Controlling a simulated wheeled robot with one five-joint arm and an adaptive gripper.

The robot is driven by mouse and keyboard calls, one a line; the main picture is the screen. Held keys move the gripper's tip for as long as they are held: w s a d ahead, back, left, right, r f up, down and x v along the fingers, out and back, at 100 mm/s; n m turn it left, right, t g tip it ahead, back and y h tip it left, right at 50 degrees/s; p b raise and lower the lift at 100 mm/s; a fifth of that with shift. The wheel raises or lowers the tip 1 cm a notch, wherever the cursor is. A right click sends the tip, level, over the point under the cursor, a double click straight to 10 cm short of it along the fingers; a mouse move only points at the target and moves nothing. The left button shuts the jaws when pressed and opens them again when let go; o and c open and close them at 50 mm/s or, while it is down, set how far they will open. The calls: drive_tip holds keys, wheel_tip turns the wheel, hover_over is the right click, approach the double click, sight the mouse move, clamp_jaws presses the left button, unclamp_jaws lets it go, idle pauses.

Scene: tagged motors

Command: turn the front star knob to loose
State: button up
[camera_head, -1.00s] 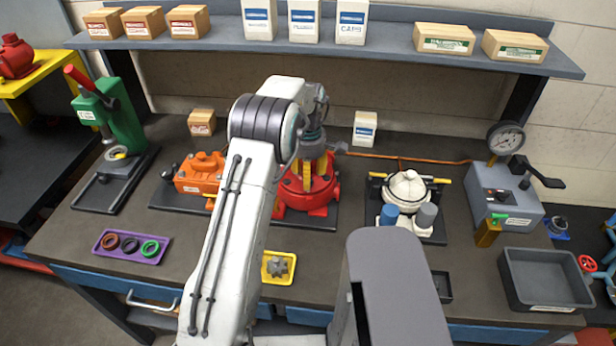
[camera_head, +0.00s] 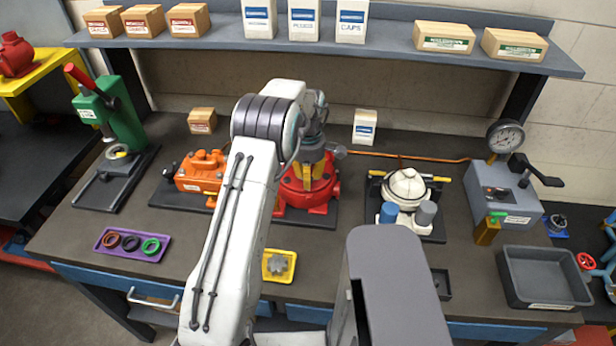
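A red motor (camera_head: 323,190) stands on a dark plate at the middle of the bench, partly hidden behind my arm. My gripper (camera_head: 312,172) is over the top of this motor, with yellow parts that look like its fingers pointing down. I cannot tell whether they touch anything or are open or shut. No star knob can be made out on the motor; the space between the fingers is too small and covered to read. A grey star-shaped piece (camera_head: 278,264) lies in a small yellow tray (camera_head: 266,277) at the bench's front.
An orange motor (camera_head: 200,172) is left of the red one. A white-topped unit (camera_head: 407,188) with blue and grey cylinders is to the right. A green press (camera_head: 122,120), a purple tray (camera_head: 107,247), a gauge box (camera_head: 505,205) and a grey bin (camera_head: 545,290) stand around. A shelf (camera_head: 390,40) hangs behind.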

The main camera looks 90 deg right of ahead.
clamp_jaws()
drive_tip(key=shift+n, duration=0.4)
drive_tip(key=shift+f+n+b, duration=0.1)
drive_tip(key=shift+n+b, duration=0.55)
drive_tip(key=shift+n, duration=0.25)
drive_tip(key=shift+n+b, duration=0.4)
drive_tip(key=shift+n, duration=1.3)
drive_tip(key=shift+a, duration=0.1)
drive_tip(key=o, duration=0.7)
unclamp_jaws()
